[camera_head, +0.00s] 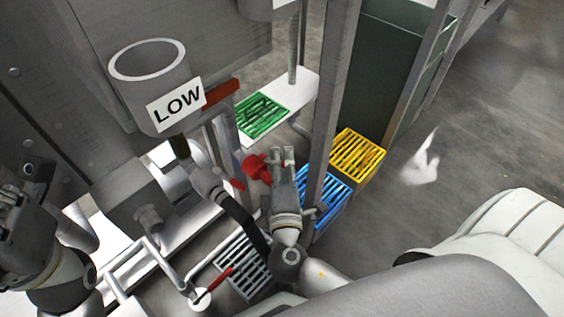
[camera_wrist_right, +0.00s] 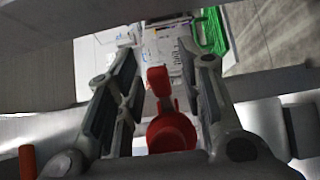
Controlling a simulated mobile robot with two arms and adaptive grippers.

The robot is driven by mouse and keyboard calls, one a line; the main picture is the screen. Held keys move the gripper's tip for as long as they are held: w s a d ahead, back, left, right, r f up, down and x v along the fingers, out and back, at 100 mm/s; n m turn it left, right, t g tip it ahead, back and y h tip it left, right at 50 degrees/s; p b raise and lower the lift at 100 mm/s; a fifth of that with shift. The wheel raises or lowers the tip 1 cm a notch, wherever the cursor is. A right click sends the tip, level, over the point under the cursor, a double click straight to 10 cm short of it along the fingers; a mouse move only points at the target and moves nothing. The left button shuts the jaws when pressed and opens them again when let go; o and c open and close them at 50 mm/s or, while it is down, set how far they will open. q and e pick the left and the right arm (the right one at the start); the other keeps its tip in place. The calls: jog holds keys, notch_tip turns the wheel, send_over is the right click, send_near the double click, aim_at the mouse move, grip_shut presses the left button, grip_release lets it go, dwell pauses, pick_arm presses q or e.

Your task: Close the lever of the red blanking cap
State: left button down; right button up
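The red blanking cap (camera_head: 256,168) sits beside my right gripper (camera_head: 284,152) in the head view, at its left. In the right wrist view the round red cap (camera_wrist_right: 172,133) is low in the middle, with an upright red lever (camera_wrist_right: 158,80) above it. The lever shows between the two spread fingers of my right gripper (camera_wrist_right: 158,66), with gaps on both sides and no visible contact. My left gripper (camera_head: 30,180) is at the left edge of the head view, away from the cap; its finger opening is unclear.
A steel post (camera_head: 322,120) stands just right of my right gripper. Blue (camera_head: 328,205), yellow (camera_head: 360,157) and green (camera_head: 262,116) slatted crates are nearby. A dark hose (camera_head: 238,212) and a red-handled valve (camera_head: 218,280) lie at its left.

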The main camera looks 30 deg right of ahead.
jog(key=v, duration=1.2)
